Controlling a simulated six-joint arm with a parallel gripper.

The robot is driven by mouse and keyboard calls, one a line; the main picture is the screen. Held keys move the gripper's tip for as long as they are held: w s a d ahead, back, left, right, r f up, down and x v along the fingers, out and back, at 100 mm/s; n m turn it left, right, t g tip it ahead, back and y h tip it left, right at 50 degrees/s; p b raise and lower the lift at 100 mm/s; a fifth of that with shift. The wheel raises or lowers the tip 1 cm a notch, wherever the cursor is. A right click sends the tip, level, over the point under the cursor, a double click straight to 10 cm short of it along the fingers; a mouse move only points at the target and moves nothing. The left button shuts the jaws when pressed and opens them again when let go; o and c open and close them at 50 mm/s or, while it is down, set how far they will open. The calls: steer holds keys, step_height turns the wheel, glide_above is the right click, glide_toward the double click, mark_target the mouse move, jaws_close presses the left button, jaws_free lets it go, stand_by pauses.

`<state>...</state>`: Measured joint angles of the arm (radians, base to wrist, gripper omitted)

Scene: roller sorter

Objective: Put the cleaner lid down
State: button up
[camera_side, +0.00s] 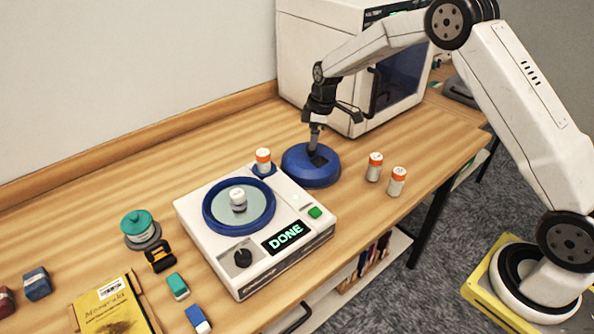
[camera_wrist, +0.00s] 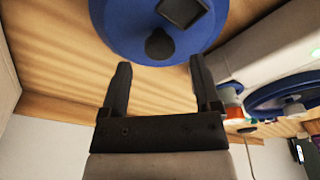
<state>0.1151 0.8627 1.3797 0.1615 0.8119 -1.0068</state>
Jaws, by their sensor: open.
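The cleaner lid (camera_side: 308,172) is a round blue disc lying on the wooden table, just behind and right of the white cleaner (camera_side: 262,264). The lid has a dark knob on top. The lid also shows at the top of the wrist view (camera_wrist: 120,32), with its dark knob near the fingertips. My gripper (camera_side: 316,138) is right above the lid in the side view. In the wrist view my gripper (camera_wrist: 157,66) is open, its two fingers apart with nothing between them. I cannot tell whether a finger touches the knob.
The cleaner's round opening shows a small white item (camera_side: 238,195), and its display reads DONE. An orange-capped bottle (camera_side: 263,160) stands on its back corner. Two more bottles (camera_side: 374,167) stand right of the lid. A white box machine (camera_side: 320,75) stands behind. Several small items crowd the left.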

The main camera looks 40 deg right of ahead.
mark_target(318, 156)
step_height(318, 156, up, 8)
steer(key=shift+s+d, duration=0.45)
steer(key=shift+s, duration=0.1)
stand_by(0.4)
steer(key=s+a+m, duration=0.1)
steer(key=s+m, duration=0.2)
steer(key=s, duration=0.6)
steer(key=s+a+f+m+t, duration=0.1)
steer(key=s+a+m, duration=0.1)
steer(key=s, duration=0.7)
steer(key=s+a+f+m+h, duration=0.1)
steer(key=s+m, duration=0.3)
steer(key=s, duration=0.5)
steer(key=shift+a+f, duration=0.25)
steer(key=shift+a, duration=0.4)
